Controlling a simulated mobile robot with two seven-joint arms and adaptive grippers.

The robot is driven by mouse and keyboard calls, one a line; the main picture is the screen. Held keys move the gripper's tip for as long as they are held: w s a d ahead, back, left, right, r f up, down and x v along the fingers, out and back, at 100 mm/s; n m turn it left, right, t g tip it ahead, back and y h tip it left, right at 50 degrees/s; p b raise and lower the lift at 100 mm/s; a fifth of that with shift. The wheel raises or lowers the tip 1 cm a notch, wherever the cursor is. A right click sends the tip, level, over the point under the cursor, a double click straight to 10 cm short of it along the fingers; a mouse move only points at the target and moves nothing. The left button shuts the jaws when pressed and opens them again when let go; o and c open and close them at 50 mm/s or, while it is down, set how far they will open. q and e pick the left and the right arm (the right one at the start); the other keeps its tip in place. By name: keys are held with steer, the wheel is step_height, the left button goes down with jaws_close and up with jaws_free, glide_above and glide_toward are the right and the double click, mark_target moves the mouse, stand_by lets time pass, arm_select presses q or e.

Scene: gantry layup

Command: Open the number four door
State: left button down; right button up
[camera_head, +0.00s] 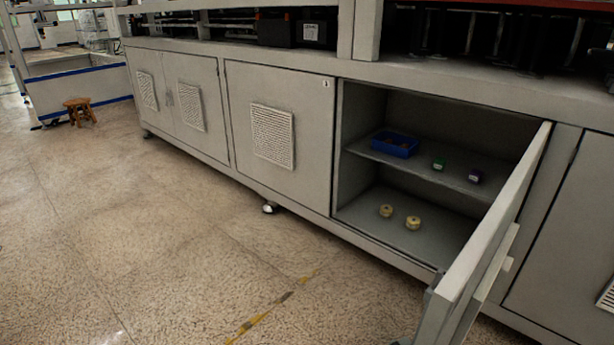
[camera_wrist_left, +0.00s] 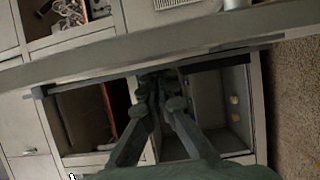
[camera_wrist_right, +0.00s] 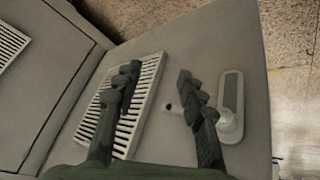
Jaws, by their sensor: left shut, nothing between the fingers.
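In the head view a grey cabinet door (camera_head: 492,235) stands swung wide open at the right. Its number is not visible. The compartment behind it is exposed, with a shelf (camera_head: 400,158) inside. The door to its left (camera_head: 290,130) is closed and has a small number label, too small to read surely. My right gripper (camera_wrist_right: 158,75) is open and empty in the right wrist view, in front of a vented door panel (camera_wrist_right: 215,45). A pale handle (camera_wrist_right: 231,103) lies just right of its right finger. My left gripper (camera_wrist_left: 158,82) is shut and empty in the left wrist view, in front of cabinet openings.
Inside the compartment are a blue bin (camera_head: 395,144), a green item (camera_head: 438,164), a purple item (camera_head: 475,176) and two yellow rolls (camera_head: 413,222). More closed doors (camera_head: 182,100) run left. A wooden stool (camera_head: 79,110) stands far left. The speckled floor (camera_head: 130,220) in front is clear.

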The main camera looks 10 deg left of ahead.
steer(key=shift+s+d+f, duration=0.1)
steer(key=shift+s+d, duration=0.05)
steer(key=shift+s, duration=0.05)
stand_by(0.3)
stand_by(0.3)
